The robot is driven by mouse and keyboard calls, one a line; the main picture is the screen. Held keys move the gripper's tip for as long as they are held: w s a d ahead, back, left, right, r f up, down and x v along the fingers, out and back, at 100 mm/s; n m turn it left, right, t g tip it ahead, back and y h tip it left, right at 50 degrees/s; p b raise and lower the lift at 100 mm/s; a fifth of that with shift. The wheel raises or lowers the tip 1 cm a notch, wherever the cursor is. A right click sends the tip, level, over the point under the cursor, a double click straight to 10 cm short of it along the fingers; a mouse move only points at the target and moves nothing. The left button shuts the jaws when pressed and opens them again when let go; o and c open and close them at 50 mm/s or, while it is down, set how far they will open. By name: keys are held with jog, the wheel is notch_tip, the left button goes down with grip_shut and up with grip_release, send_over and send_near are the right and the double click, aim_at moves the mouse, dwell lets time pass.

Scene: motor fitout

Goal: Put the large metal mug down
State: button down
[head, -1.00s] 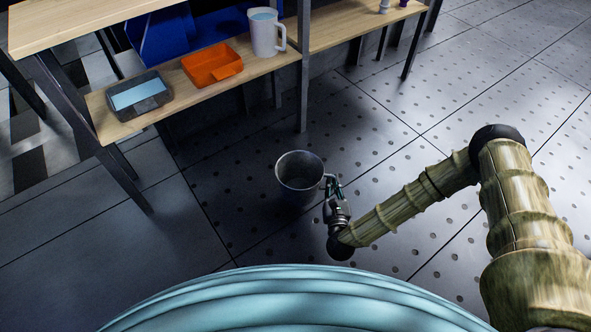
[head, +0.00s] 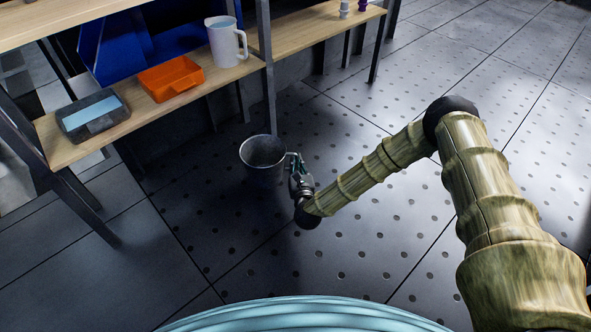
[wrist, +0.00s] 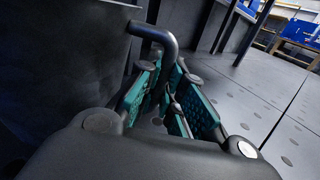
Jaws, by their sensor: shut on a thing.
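The large metal mug (head: 262,163) is dark grey and upright, its open rim facing up, left of centre in the head view. My gripper (head: 296,168) is at its right side, shut on the mug's handle. In the wrist view the mug's dark wall (wrist: 60,70) fills the left, and the bent handle (wrist: 160,38) runs between the green-padded fingers (wrist: 168,95). I cannot tell whether the mug's base touches the floor.
A wooden shelf (head: 135,118) at upper left holds a grey box (head: 92,116) with a light blue top, an orange tray (head: 170,78) and a white jug (head: 226,44). Dark metal legs stand beneath it. The perforated floor (head: 400,240) is clear to the right.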

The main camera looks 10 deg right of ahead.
jog(key=shift+w+a, duration=0.1)
jog(key=shift+w, duration=0.2)
jog(key=f+b, duration=0.2)
jog(key=shift+w+f+b, duration=0.25)
jog(key=shift+w+b, duration=0.05)
jog(key=shift+b, duration=0.05)
jog(key=shift+f+b, duration=0.4)
jog(key=shift+f, duration=0.25)
jog(key=c, duration=1.5)
grip_release()
jog(key=shift+c, duration=0.2)
jog(key=shift+s+r, duration=0.2)
jog(key=s+p, duration=0.3)
jog(key=s, duration=0.2)
jog(key=s+p, duration=0.3)
jog(key=s, duration=0.2)
jog(key=shift+s+d+p, duration=0.2)
jog(key=shift+s+p, duration=0.1)
jog(key=shift+s, duration=0.05)
jog(key=shift+s+f, duration=0.1)
jog(key=shift+s, duration=0.4)
